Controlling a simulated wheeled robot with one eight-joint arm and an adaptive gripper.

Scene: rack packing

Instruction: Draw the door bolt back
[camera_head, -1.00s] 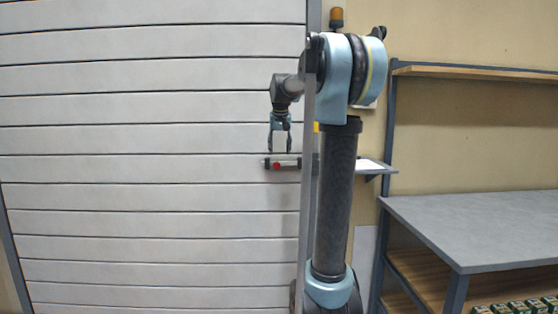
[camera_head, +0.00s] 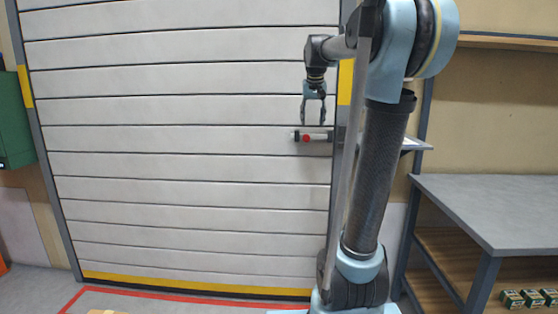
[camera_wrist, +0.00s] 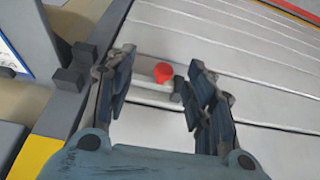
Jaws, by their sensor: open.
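The door bolt (camera_head: 318,136) is a short grey horizontal bar with a red knob (camera_head: 306,138) near its left end, mounted at the right edge of the white slatted door (camera_head: 190,165). My gripper (camera_head: 313,123) points down just above the bolt, with its fingers apart. In the wrist view, the red knob (camera_wrist: 163,72) shows between and beyond the open fingers of my gripper (camera_wrist: 155,90), and part of the bolt bar (camera_wrist: 150,92) shows below it. Nothing is held. Whether a finger touches the bar cannot be told.
A grey-topped workbench (camera_head: 490,205) with a lower wooden shelf stands at the right, with small green boxes (camera_head: 525,298) on it. A green cabinet (camera_head: 14,120) is at the far left. The floor before the door is mostly clear.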

